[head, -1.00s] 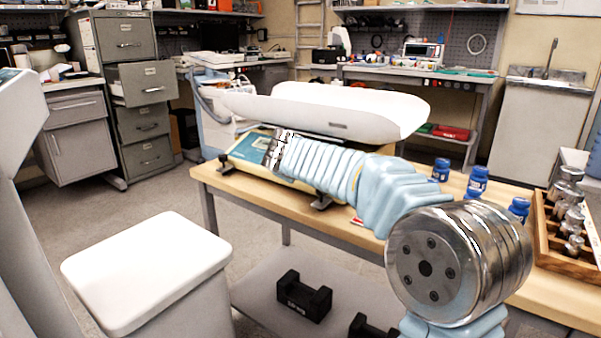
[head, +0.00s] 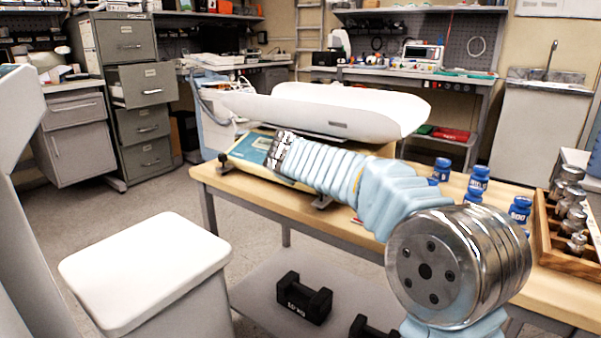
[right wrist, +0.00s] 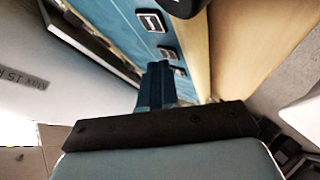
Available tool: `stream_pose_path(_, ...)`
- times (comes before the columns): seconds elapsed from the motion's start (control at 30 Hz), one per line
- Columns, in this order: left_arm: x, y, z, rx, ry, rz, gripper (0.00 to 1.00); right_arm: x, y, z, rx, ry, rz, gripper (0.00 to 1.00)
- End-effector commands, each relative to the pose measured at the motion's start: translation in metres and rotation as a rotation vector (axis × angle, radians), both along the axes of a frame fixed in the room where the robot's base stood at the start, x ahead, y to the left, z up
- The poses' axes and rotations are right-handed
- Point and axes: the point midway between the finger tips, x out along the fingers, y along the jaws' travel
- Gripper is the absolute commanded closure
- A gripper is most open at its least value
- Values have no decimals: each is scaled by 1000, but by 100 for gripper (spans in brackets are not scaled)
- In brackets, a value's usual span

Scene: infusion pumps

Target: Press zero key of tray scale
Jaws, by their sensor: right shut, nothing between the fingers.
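The tray scale has a large white tray (head: 360,108) over a cream and blue body (head: 245,152) at the left end of the wooden bench. My right arm reaches across the front of the scale. Its wrist hides part of the panel, and the fingertips are hidden in the head view. In the right wrist view, the blue key panel (right wrist: 133,12) carries a row of dark, white-framed keys (right wrist: 151,21). My right gripper (right wrist: 157,70) is shut and empty, its tips close to the lower keys (right wrist: 167,53). Contact cannot be told, nor can the key labels be read.
Black weights (head: 304,298) lie on the lower shelf. A white-lidded bin (head: 145,265) stands at front left. The tray edge overhangs close to my right wrist.

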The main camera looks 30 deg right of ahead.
Motion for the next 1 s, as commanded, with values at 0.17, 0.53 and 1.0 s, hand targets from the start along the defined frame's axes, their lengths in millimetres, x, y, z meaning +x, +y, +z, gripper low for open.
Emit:
stream_pose_path(0.17,0,0,-3,0,0,0,100,0,-1,-3,0,0,0,100)
stream_pose_path(0.53,0,0,-6,0,0,0,100,1,-2,-6,0,0,0,100)
stream_pose_path(1.0,0,0,-3,0,0,0,100,0,1,3,0,-1,1,100)
